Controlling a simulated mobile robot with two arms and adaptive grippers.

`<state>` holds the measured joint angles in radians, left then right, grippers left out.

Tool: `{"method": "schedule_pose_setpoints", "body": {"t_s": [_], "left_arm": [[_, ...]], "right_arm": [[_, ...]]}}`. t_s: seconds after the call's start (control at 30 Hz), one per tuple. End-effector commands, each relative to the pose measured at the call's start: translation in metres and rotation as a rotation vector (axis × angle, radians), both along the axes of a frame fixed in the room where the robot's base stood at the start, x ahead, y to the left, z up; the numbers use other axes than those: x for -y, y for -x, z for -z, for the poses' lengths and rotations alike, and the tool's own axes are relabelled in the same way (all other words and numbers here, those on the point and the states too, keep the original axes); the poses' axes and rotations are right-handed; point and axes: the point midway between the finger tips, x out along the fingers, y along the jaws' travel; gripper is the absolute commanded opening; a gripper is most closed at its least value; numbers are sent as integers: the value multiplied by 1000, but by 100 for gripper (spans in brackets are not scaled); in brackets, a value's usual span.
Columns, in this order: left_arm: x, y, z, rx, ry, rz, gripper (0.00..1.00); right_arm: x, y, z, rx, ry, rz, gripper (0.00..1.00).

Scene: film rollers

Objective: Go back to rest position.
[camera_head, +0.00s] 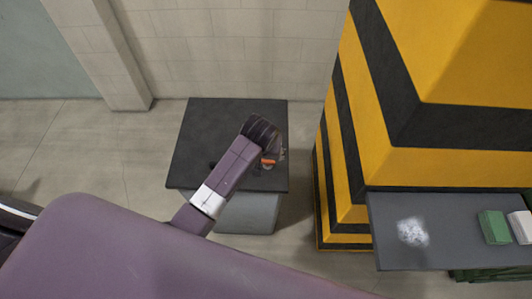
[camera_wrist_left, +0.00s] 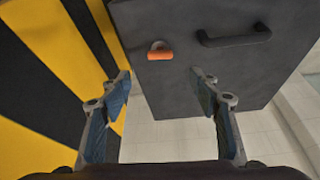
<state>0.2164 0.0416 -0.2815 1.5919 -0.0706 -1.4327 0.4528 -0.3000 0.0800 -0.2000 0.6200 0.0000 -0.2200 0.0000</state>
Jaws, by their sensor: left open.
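My left gripper (camera_wrist_left: 161,85) is open in the left wrist view, with nothing between its two blue-grey fingers. A small orange roller (camera_wrist_left: 160,53) with a pale round part lies on the dark tabletop (camera_wrist_left: 185,88), beyond the fingertips. I cannot tell the height of the gripper above it. In the head view my purple left arm reaches over the dark table (camera_head: 200,125), and its wrist hides most of the gripper. A bit of orange (camera_head: 268,161) shows beside the wrist. My right gripper is in neither view.
A black handle (camera_wrist_left: 235,38) is on the dark surface. A large yellow-and-black striped block (camera_head: 440,60) stands right of the table. A grey shelf (camera_head: 395,250) at lower right bears a green block (camera_head: 493,227) and a white block (camera_head: 522,227). Floor left of the table is clear.

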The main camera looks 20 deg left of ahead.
Motion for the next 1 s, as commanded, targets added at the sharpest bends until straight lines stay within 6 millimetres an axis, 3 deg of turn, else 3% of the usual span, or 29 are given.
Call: {"method": "schedule_pose_setpoints", "body": {"t_s": [0.67,0.77,1.0], "left_arm": [[0,6,-1,-3,1,4,56],[-2,27,2,-12,4,26,56],[-17,135,0,-53,6,145,56]], "right_arm": [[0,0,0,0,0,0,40],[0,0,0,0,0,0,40],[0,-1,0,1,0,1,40]]}}
